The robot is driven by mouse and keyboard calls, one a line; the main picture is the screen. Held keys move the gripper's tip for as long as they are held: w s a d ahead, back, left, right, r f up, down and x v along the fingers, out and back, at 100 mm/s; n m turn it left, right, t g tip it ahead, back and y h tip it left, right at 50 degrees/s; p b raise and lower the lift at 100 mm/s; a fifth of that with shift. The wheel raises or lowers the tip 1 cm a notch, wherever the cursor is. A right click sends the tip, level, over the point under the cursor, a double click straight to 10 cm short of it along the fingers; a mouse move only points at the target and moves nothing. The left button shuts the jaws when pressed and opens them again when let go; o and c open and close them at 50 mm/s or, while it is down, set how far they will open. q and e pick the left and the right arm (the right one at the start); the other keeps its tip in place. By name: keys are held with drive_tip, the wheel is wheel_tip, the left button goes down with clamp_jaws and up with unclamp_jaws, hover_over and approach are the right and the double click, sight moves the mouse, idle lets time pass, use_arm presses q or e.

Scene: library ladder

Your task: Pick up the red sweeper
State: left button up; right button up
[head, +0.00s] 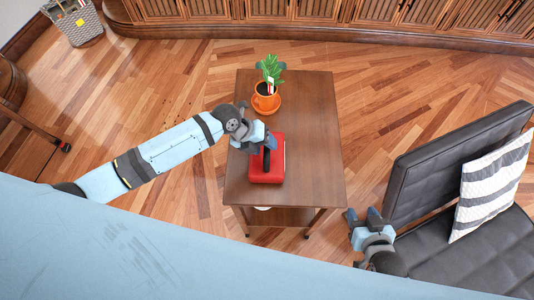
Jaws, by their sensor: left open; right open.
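The red sweeper (269,171) is a boxy red thing with a dark handle on top. It sits on a small brown wooden table (314,150), left of the table's middle. My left gripper (270,143) reaches in from the left and is over the sweeper's upper end, close to the dark handle. It is open, and whether it touches the handle cannot be told. The gripper partly hides the sweeper. My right gripper (361,214) is open and empty, off the table's lower right corner, beside the black chair.
An orange potted plant (266,97) on a saucer stands at the table's far end. A black chair (430,180) with a striped pillow (489,188) is on the right. Wooden cabinets (330,18) line the back. A basket (76,22) is at upper left. Wooden floor left of the table is open.

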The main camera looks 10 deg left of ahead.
use_arm(q)
drive_tip(key=shift+x, duration=1.1)
clamp_jaws()
drive_tip(key=shift+r, duration=0.2)
wheel_tip(320, 180, up, 20)
drive_tip(key=b, duration=0.1)
drive_tip(key=shift+b, duration=0.4)
drive_tip(key=shift+f, duration=0.15)
